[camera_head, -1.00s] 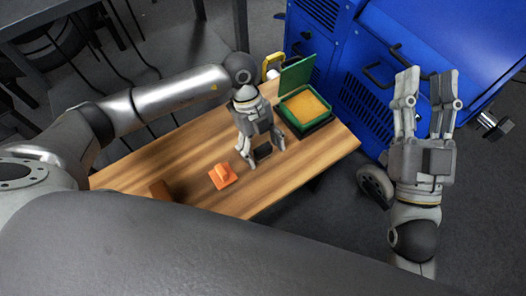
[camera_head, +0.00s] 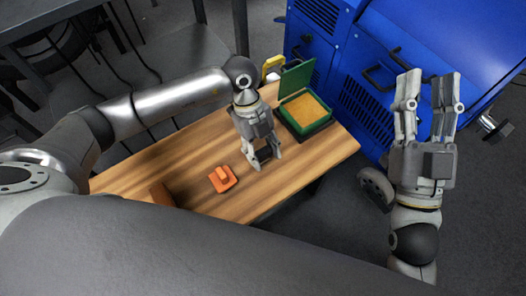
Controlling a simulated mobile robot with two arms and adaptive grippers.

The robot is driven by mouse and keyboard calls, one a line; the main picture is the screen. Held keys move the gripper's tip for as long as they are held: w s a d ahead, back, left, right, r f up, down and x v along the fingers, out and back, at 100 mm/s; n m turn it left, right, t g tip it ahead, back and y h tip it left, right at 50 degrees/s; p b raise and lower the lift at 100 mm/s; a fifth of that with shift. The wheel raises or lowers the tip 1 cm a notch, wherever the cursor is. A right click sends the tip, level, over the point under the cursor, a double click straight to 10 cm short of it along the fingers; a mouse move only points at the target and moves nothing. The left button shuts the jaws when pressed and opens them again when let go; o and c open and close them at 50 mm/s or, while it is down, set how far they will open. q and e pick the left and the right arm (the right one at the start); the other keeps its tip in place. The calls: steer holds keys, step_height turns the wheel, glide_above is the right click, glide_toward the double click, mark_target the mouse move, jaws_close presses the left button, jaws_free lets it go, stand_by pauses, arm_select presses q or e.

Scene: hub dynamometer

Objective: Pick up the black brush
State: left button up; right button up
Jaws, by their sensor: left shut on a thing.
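The black brush (camera_head: 263,155) is a small dark block over the right part of the wooden table, largely hidden by my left gripper. My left gripper (camera_head: 267,161) points down at the table, with its two fingers on either side of the brush and shut on it. I cannot tell whether the brush still touches the tabletop. My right gripper (camera_head: 430,88) is up at the right, away from the table. Its fingers are spread apart with nothing between them.
An orange handled block (camera_head: 223,179) and a brown block (camera_head: 161,194) sit on the wooden table (camera_head: 190,165). An open green box (camera_head: 305,112) with a yellowish inside stands behind my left gripper. A yellow object (camera_head: 272,64) is at the back edge. A blue machine (camera_head: 430,50) stands behind.

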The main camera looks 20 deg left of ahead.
mark_target(263, 151)
arm_select(q)
steer(key=shift+r, duration=0.15)
steer(key=shift+r, duration=0.15)
step_height(263, 151, up, 5)
steer(key=shift+f+p, duration=0.15)
steer(key=shift+p, duration=0.9)
step_height(263, 151, up, 4)
steer(key=shift+r+p, duration=0.1)
steer(key=shift+p, duration=0.6)
steer(key=shift+r, duration=0.3)
arm_select(e)
step_height(263, 151, down, 15)
steer(key=w+d+g+h, duration=0.1)
steer(key=d+g+h, duration=0.1)
steer(key=g, duration=0.7)
steer(key=shift+f+g+h, duration=0.15)
steer(key=shift+g+h, duration=0.15)
steer(key=shift+h, duration=0.4)
arm_select(q)
steer(key=o, duration=0.5)
steer(key=c, duration=0.4)
